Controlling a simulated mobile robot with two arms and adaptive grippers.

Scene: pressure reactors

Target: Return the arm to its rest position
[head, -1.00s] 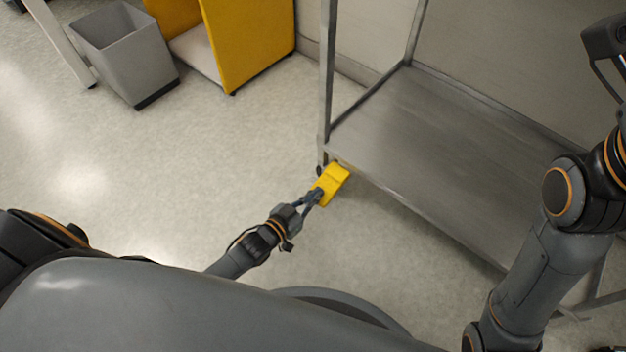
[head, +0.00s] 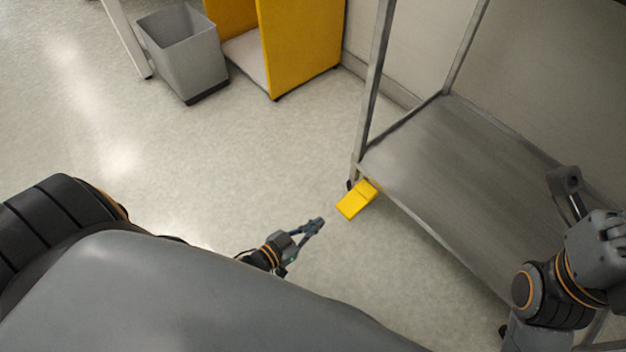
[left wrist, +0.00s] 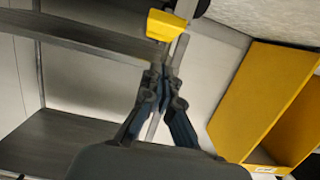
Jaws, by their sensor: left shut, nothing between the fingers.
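My left gripper (head: 318,224) is shut and empty, low over the floor near the middle of the head view. Its closed fingers also show in the left wrist view (left wrist: 162,82). A yellow block-like piece (head: 357,200) is just right of and beyond the fingertips, with a gap between them in the head view. It is beside the near corner of the metal shelf unit and also shows at the top of the left wrist view (left wrist: 166,25). My right arm is at the right edge of the head view; the state of its gripper cannot be made out.
The metal shelf unit (head: 440,150) fills the right side, close to my right arm. A grey bin (head: 183,58) and a yellow panelled cabinet (head: 300,45) stand at the back. The floor left of my left gripper is clear.

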